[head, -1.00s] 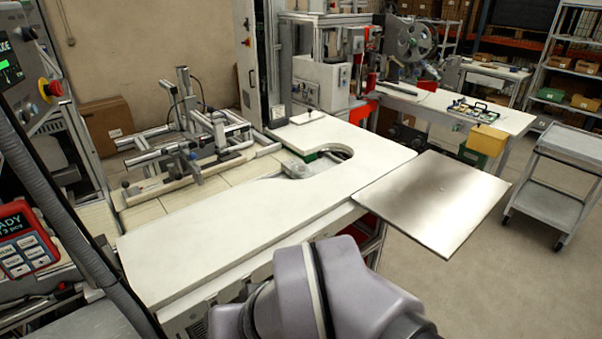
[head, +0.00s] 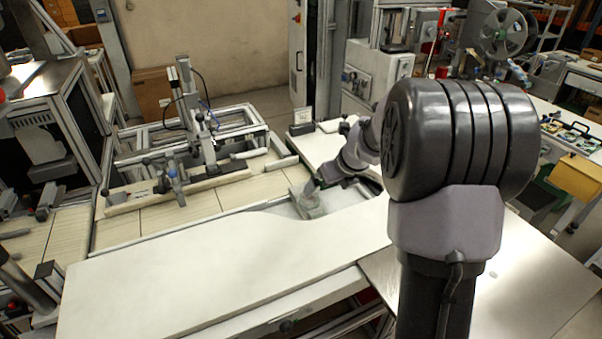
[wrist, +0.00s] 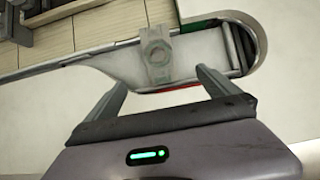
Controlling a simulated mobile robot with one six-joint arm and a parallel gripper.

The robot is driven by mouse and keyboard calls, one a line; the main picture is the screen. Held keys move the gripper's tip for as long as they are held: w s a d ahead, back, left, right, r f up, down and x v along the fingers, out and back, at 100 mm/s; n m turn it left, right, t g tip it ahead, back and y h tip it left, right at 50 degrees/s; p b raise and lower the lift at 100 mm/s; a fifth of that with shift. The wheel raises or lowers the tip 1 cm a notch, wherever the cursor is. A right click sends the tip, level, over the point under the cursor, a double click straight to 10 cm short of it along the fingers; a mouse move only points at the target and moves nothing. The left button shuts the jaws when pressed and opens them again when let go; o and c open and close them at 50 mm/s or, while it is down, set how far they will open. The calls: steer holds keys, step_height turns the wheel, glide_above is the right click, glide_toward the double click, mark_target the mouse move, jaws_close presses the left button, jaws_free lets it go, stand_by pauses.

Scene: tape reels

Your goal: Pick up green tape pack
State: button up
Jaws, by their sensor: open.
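A pale, slightly greenish grey pack (wrist: 154,58) with a ring-like top lies in the chute recess of the white worktop. It looks like the tape pack, though its green barely shows. In the head view the pack (head: 311,208) is small and partly covered by my gripper (head: 311,188). In the wrist view my gripper (wrist: 156,80) is open and empty. Its two fingers are spread to the left and right of the pack's lower end. The pack lies just beyond the fingertips, with no visible contact.
The white worktop (head: 210,275) borders the recess. The recess's rounded end (wrist: 250,40) has a raised rim, to the right in the wrist view. A metal frame fixture (head: 195,135) stands left of the recess. A flat metal plate (head: 530,275) lies at the right.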

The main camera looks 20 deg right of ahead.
mark_target(310, 200)
steer(key=b+x, duration=0.2)
steer(key=x, duration=0.3)
steer(key=b+x, duration=0.2)
steer(key=x, duration=0.4)
steer(key=b+x, duration=0.3)
steer(key=x, duration=0.3)
steer(key=shift+w+a+f, duration=0.1)
steer(key=shift+a, duration=0.2)
steer(key=shift+c, duration=0.4)
steer(key=c, duration=1.5)
